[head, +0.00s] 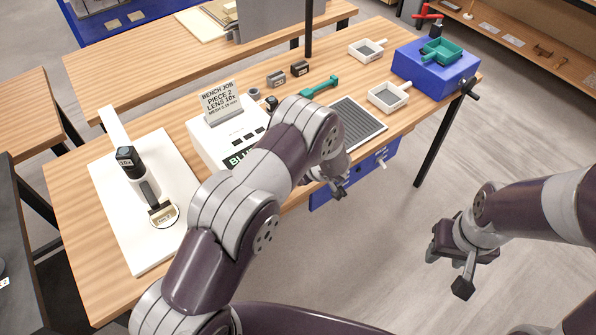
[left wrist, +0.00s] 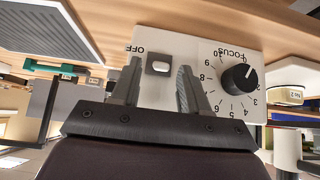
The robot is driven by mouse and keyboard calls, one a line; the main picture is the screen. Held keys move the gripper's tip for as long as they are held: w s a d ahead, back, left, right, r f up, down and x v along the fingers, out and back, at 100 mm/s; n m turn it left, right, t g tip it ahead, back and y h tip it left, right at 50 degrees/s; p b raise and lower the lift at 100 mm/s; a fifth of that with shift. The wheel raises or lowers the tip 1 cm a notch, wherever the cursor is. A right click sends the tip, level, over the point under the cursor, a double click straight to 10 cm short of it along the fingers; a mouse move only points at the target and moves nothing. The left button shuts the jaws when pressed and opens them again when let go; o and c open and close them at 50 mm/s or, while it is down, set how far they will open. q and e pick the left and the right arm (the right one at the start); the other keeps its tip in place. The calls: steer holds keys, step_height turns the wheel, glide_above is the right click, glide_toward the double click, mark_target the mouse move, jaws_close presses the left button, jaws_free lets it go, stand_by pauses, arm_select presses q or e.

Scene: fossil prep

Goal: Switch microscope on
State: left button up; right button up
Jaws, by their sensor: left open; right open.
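The microscope (head: 147,187) stands on a white base plate (head: 117,218) at the bench's left, with a labelled piece (head: 164,216) under its lens. A white control box (head: 213,147) stands beside it, its green-lettered display partly hidden by my left arm. In the left wrist view, the box's front carries a switch (left wrist: 159,66) by the word OFF and a black focus dial (left wrist: 239,77). My left gripper (left wrist: 159,72) is open, its fingers on either side of the switch in the picture; contact cannot be told. My right gripper (head: 459,267) is open and empty over the floor.
A card (head: 219,101) on the box reads bench job, piece 2, lens 10x.

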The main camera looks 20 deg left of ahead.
arm_select(q)
steer(key=b+v, duration=0.1)
steer(key=v, duration=1)
steer(key=shift+r, duration=0.1)
